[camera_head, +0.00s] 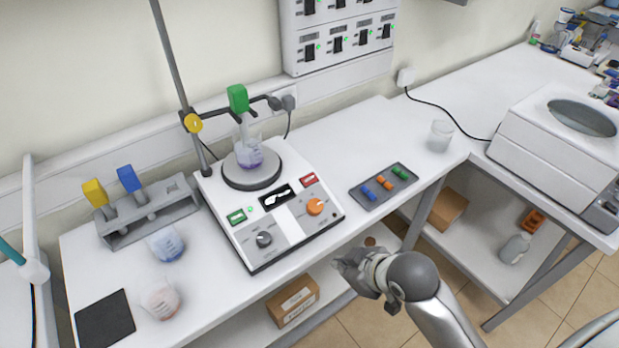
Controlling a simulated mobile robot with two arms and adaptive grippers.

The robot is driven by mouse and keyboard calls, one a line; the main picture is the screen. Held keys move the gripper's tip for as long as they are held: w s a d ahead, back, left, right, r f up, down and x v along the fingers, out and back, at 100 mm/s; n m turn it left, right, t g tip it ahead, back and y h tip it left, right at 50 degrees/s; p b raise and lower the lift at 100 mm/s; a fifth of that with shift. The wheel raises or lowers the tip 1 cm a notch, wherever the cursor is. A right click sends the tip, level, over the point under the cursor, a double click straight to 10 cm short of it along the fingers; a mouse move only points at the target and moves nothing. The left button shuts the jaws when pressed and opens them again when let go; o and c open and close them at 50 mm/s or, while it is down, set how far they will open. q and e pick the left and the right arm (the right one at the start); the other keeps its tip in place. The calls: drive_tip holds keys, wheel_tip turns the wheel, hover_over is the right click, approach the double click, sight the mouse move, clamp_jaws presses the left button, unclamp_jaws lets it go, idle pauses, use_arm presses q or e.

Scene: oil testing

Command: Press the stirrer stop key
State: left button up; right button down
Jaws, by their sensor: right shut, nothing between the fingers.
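The stirrer (285,225) stands on the white bench, a box with a round plate on top and dark and orange knobs on its front panel. A red key (309,180) is at the right of its panel and a green key (236,217) at the left. The labels on the keys are too small to read. A flask (249,155) with purple liquid is over the plate, at a stand clamp. My right gripper (346,264) is shut and empty, in front of the bench edge, below and right of the stirrer in the picture. My left gripper is out of view.
A dark tray (358,196) with small coloured pieces lies right of the stirrer. A grey rack (150,213), flasks and a black pad (104,320) are to the left. A metal rod (172,60) rises behind the stirrer. The bench between tray and beaker (440,136) is mostly clear.

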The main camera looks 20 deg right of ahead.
drive_tip(key=w+r+n+t, duration=0.1)
drive_tip(key=w+r, duration=0.2)
drive_tip(key=w+r+n+t+y, duration=0.1)
drive_tip(key=w+r+n, duration=0.1)
drive_tip(key=w+r, duration=0.1)
drive_tip(key=w+a+r+n+y, duration=0.1)
drive_tip(key=w+r+n, duration=0.1)
drive_tip(key=w, duration=0.3)
drive_tip(key=shift+w+r+t, duration=0.25)
drive_tip(key=shift+r+t, duration=0.15)
drive_tip(key=shift+r, duration=0.25)
drive_tip(key=w+r+n+t+y, duration=0.1)
drive_tip(key=w+r+n+y, duration=0.1)
drive_tip(key=w+r, duration=0.4)
wheel_tip(320, 180, up, 2)
drive_tip(key=shift+d+r+n+t, duration=0.15)
drive_tip(key=shift+r+n+t, duration=0.15)
drive_tip(key=shift+n, duration=0.6)
drive_tip(key=shift+f, duration=0.1)
drive_tip(key=b, duration=0.6)
hover_over(309, 179)
drive_tip(key=s, duration=0.3)
wheel_tip(309, 179, down, 6)
drive_tip(key=shift+d, duration=0.1)
drive_tip(key=shift+w+f+b, duration=0.25)
drive_tip(key=shift+f, duration=0.3)
drive_tip(key=shift+w+f+b, duration=0.2)
drive_tip(key=shift+f+b, duration=0.05)
drive_tip(key=shift+f, duration=0.35)
drive_tip(key=shift+a, duration=0.2)
